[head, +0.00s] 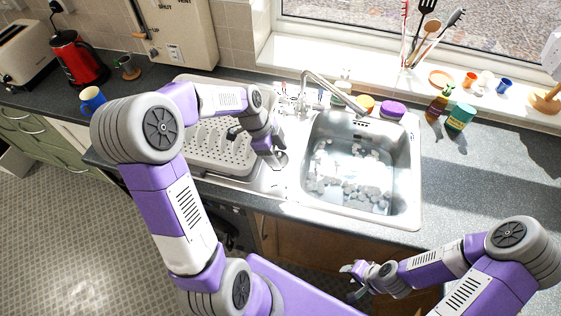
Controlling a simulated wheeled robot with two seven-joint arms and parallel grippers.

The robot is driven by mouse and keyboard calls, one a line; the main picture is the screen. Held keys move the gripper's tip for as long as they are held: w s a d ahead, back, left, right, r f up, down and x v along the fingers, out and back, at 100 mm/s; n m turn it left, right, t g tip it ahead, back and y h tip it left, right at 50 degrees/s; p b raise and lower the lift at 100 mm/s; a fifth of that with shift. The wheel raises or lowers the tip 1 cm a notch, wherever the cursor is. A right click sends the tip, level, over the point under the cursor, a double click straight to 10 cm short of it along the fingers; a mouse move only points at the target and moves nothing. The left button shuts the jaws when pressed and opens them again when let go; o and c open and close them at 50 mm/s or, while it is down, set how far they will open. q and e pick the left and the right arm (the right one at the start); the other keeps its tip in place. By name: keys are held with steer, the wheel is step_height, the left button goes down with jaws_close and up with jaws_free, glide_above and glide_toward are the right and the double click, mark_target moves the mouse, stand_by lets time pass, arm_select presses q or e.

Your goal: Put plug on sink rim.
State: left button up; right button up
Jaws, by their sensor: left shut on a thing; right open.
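The metal sink (408,190) is set in the grey worktop, with water and pale patches of foam in its basin. My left gripper (280,158) is over the strip between the drainer and the basin, close to the sink's left rim. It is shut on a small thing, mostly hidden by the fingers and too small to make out. I cannot pick out the plug clearly anywhere else. My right gripper (352,280) is open and empty, low in front of the cupboard below the sink.
The ribbed drainer (205,150) lies left of the basin, under my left arm. A tap (325,85) arches over the back rim. The right worktop is clear.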

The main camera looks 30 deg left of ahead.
arm_select(q)
steer(key=shift+s+a, duration=0.1)
steer(key=shift+a, duration=0.05)
glide_toward(281, 177)
steer(key=b+x, duration=0.1)
steer(key=x, duration=0.4)
steer(key=shift+d+f, duration=0.15)
steer(key=shift+d, duration=0.1)
steer(key=shift+f, duration=0.35)
steer(key=shift+m, duration=0.3)
steer(key=shift+f, duration=0.1)
steer(key=o, duration=1.1)
steer(key=shift+c, duration=0.2)
